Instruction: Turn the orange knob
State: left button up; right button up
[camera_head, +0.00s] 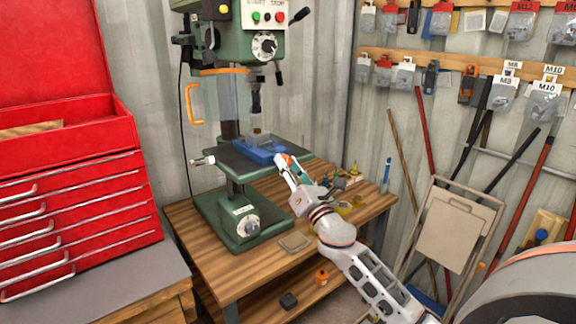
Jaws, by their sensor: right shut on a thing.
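A green drill press stands on a wooden workbench, with a blue vise (258,151) on its table (228,160). A small orange knob (283,159) shows at the right end of the vise. My right gripper (287,165) reaches up from the lower right and is shut on the orange knob. Its fingers hide part of the knob, and the knob's angle cannot be told. My left gripper is not in view.
The drill press head (240,40) overhangs the vise. Small items and yellow rings (345,207) lie on the workbench (200,235) right of the press. A red tool chest (80,205) stands at left. A folded chair (450,235) and long tools lean at right.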

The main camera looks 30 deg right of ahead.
jog(key=shift+r+m+g+y, duration=0.2)
jog(key=shift+m+g, duration=1.25)
jog(key=shift+m, duration=3)
jog(key=shift+f+m+g+y, duration=0.1)
jog(key=shift+m+g+y, duration=0.25)
jog(key=shift+m+g, duration=2.6)
jog(key=shift+r+m+t+y, duration=0.15)
jog(key=shift+m+y, duration=0.1)
jog(key=shift+m, duration=5.75)
jog(key=o, duration=1.1)
